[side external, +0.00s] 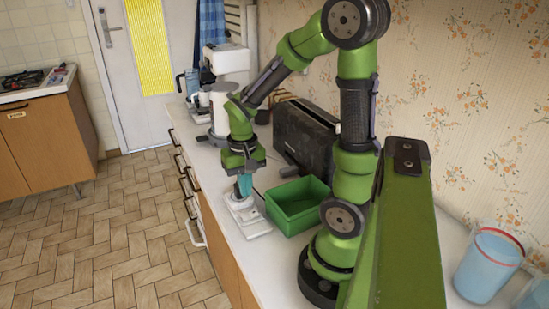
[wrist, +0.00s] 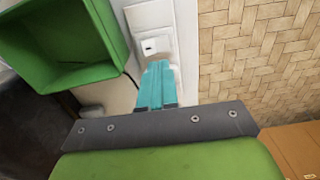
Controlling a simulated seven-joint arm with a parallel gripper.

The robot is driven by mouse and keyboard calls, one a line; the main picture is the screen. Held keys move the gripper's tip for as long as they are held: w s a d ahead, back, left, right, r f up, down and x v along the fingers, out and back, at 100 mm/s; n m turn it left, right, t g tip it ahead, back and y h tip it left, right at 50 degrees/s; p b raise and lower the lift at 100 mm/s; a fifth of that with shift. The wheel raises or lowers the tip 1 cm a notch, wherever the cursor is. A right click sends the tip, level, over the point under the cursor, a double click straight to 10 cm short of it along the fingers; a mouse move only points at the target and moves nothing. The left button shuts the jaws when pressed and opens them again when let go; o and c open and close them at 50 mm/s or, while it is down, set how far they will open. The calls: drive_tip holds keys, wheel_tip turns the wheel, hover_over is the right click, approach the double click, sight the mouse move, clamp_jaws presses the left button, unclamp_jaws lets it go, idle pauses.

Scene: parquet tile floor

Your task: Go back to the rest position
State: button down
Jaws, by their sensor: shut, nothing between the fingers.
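My gripper (side external: 245,190) has teal fingers and points down over the counter. In the wrist view my gripper (wrist: 157,68) shows its fingers together, with nothing between them. The fingertips are over or beside a small white device (side external: 250,224) on the counter; I cannot tell if they touch it. The white device also shows in the wrist view (wrist: 152,42), partly hidden by the fingers.
A green bin (side external: 290,222) stands right of my gripper, its visible inside empty. A black toaster-like box (side external: 304,139) is behind it. White appliances (side external: 226,62) stand farther along the counter (side external: 238,248). A bluish container (side external: 487,265) is at right. The floor (side external: 110,240) is clear.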

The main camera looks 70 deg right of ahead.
drive_tip(key=s+a+r+n+t+y, duration=0.1)
drive_tip(key=a+r+n+t, duration=0.4)
drive_tip(key=a+r, duration=0.8)
drive_tip(key=shift+s+a+r+t+y, duration=0.25)
drive_tip(key=shift+a+r+t+y, duration=0.2)
drive_tip(key=shift+r+t, duration=0.6)
